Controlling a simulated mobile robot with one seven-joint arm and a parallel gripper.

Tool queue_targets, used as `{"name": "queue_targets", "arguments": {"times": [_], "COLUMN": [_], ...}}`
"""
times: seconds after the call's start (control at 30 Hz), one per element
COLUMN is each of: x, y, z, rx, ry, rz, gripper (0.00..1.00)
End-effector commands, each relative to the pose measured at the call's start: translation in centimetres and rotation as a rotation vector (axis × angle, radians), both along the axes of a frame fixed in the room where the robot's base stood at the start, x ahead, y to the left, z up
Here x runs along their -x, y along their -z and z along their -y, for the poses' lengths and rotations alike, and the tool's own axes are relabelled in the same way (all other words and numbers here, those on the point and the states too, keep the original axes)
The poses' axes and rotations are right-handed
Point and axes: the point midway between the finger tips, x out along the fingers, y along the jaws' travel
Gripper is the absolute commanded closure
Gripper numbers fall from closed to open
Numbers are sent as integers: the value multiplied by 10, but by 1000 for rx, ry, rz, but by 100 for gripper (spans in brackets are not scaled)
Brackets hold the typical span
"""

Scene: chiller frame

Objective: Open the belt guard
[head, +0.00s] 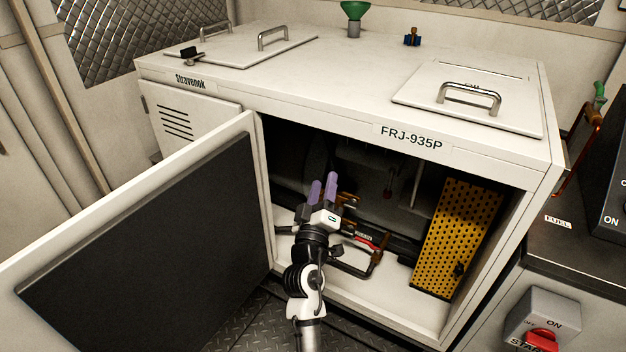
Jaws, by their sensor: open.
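The belt guard appears to be the yellow perforated panel (452,235) inside the right part of the open cabinet. It stands upright, slightly tilted in the picture, with a small dark knob (459,269) near its lower right edge. I cannot tell whether it is latched. My gripper (323,187) is at the cabinet opening, left of the guard and clearly apart from it. Its two purple fingers are spread and point up and inward, with nothing visible between them. The parts behind the guard are hidden.
The cabinet door (130,225) stands wide open on the left. A brown bent handle (372,265) and a red part (366,242) lie low between my gripper and the guard. The cabinet top (330,90) forms an overhang. A control box with a red switch (542,340) is at lower right.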

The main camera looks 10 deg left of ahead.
Motion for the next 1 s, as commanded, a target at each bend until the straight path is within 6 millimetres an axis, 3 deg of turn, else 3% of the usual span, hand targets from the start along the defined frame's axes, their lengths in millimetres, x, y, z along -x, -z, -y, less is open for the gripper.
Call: {"name": "queue_targets", "arguments": {"times": [0.3,0.8,0.93,1.0], "x": [6,8,18,32], "y": [-22,-25,-49,-77], "z": [-20,-23,-46,-69], "rx": [-41,-45,-88,-139], "ry": [-68,-77,-154,-243], "rz": [38,44,89,138], "gripper": [56,56,56,56]}}
